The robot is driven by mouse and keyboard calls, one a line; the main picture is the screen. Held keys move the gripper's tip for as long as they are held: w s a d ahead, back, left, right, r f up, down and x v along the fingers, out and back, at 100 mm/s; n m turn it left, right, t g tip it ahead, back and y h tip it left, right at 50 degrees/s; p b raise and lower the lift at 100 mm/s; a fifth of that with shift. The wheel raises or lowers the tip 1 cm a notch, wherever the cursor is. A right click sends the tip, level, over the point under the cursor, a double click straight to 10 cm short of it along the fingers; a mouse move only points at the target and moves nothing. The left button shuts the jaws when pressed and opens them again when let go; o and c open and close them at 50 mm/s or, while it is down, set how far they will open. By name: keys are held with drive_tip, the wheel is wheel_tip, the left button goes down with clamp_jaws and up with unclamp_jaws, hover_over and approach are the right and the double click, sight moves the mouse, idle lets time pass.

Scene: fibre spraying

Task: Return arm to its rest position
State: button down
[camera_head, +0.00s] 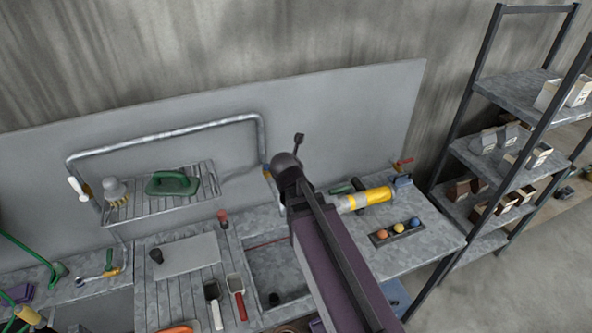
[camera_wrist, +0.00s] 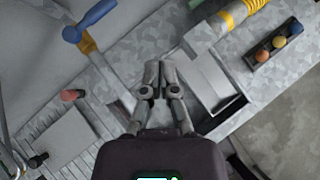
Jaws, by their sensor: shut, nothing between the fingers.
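My gripper (camera_wrist: 155,82) shows in the wrist view with its two grey fingers together and nothing between them. It hangs above the grey workbench (camera_wrist: 120,80), near a sink-like recess and a grey metal box. In the head view my dark arm reaches in from the bottom, over the right half of the workbench (camera_head: 437,228). The gripper itself is hidden behind the arm there.
A yellow-banded cylinder (camera_head: 365,199) and a tray of coloured balls (camera_head: 397,232) lie right of my arm. A wire rack (camera_head: 160,207) holds a green tool (camera_head: 172,184). Shelving (camera_head: 510,150) stands at the right. The back panel (camera_head: 345,110) is close behind.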

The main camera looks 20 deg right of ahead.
drive_tip(key=shift+s+r, duration=0.1)
drive_tip(key=shift+s, duration=0.05)
idle(0.5)
drive_tip(key=s+a+f+m+g+y+b, duration=0.1)
drive_tip(key=s+f+m+g+b, duration=0.3)
drive_tip(key=f+m, duration=0.5)
drive_tip(key=s+a+f+m+g+y+b, duration=0.1)
drive_tip(key=s+f+m+g+y+b, duration=0.2)
drive_tip(key=s+f+m+b, duration=0.5)
drive_tip(key=shift+s+a+f+m+g+b, duration=0.45)
drive_tip(key=shift+s+m, duration=0.95)
drive_tip(key=shift+m, duration=5.1)
drive_tip(key=shift+d+f, duration=0.1)
drive_tip(key=shift+d, duration=0.1)
